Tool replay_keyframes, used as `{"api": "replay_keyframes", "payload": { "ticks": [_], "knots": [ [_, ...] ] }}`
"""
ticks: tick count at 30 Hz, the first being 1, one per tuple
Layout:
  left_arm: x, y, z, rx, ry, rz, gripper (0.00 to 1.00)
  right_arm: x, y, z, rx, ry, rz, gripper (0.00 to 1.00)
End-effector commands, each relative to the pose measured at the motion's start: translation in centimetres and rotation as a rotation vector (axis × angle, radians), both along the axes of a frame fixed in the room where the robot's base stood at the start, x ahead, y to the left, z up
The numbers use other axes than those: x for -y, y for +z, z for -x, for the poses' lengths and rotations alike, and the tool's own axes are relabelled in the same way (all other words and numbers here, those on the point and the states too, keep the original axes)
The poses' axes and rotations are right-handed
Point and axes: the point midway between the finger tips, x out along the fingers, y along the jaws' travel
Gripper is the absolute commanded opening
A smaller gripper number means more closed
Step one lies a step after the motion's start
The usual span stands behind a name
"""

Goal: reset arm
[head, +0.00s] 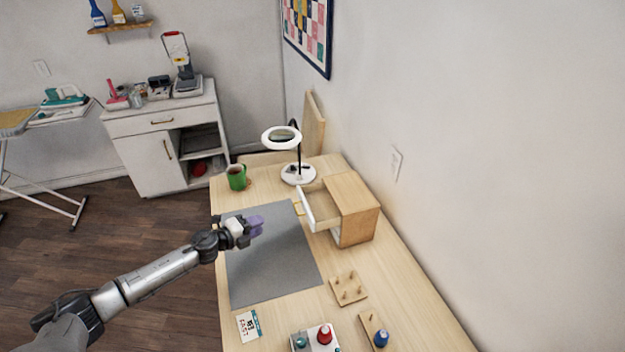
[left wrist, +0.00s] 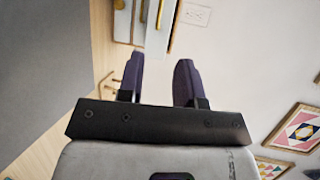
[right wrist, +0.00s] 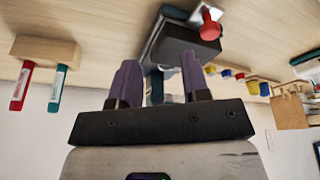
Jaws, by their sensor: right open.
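My left gripper (head: 257,226) is above the grey mat on the table in the head view, left of the small wooden cabinet. In the left wrist view, its two purple fingers (left wrist: 160,75) stand apart with nothing held between them. My right gripper is outside the head view. In the right wrist view, its purple fingers (right wrist: 160,82) are apart. A dark block-like object with a red knob (right wrist: 208,25) shows behind them, and I see nothing gripped.
The wooden cabinet (head: 358,205) has its white-fronted drawer (head: 318,212) pulled out. A green mug (head: 236,178) and magnifier lamp (head: 282,138) stand at the far end. The grey mat (head: 270,270) is bare. Peg boards (head: 348,288) and a blue spool (head: 381,338) are nearer.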

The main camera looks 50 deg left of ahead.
Motion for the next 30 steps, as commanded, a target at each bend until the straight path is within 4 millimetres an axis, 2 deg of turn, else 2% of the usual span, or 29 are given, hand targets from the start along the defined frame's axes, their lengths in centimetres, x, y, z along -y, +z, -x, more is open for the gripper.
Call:
{"api": "replay_keyframes", "payload": {
  "ticks": [8, 11, 14, 18, 21, 23, 26, 29, 30],
  "knots": [
    [-0.1, 0.0, 0.0, 0.000, 0.003, -0.002, 0.33, 0.2, 0.0, 0.0, 0.000, 0.005, 0.007, 0.43],
    [-0.8, 0.1, 0.0, 0.005, 0.046, -0.012, 0.33, 0.3, 0.0, 0.0, 0.000, 0.006, 0.009, 0.43],
    [-2.7, 0.3, 0.2, 0.016, 0.164, -0.026, 0.33, 0.3, 0.0, 0.0, 0.001, 0.007, 0.011, 0.43],
    [-6.0, 1.3, 1.1, 0.051, 0.433, 0.001, 0.33, 0.3, 0.0, 0.0, 0.001, 0.007, 0.011, 0.43],
    [-6.6, 2.5, 1.9, 0.076, 0.620, 0.062, 0.33, 0.3, 0.0, 0.0, 0.000, 0.006, 0.009, 0.43],
    [-6.2, 2.8, 2.5, 0.074, 0.719, 0.108, 0.33, 0.2, 0.0, 0.0, 0.000, 0.005, 0.008, 0.43],
    [-3.8, 2.0, 4.1, 0.031, 0.871, 0.217, 0.33, 0.2, 0.0, 0.0, 0.001, 0.004, 0.006, 0.43],
    [0.7, -0.3, 6.5, -0.076, 1.004, 0.356, 0.33, 0.1, 0.0, 0.0, 0.000, 0.002, 0.003, 0.43],
    [3.3, -1.4, 7.8, -0.139, 1.049, 0.419, 0.33, 0.0, 0.0, 0.0, 0.001, 0.001, 0.001, 0.43]
  ]
}}
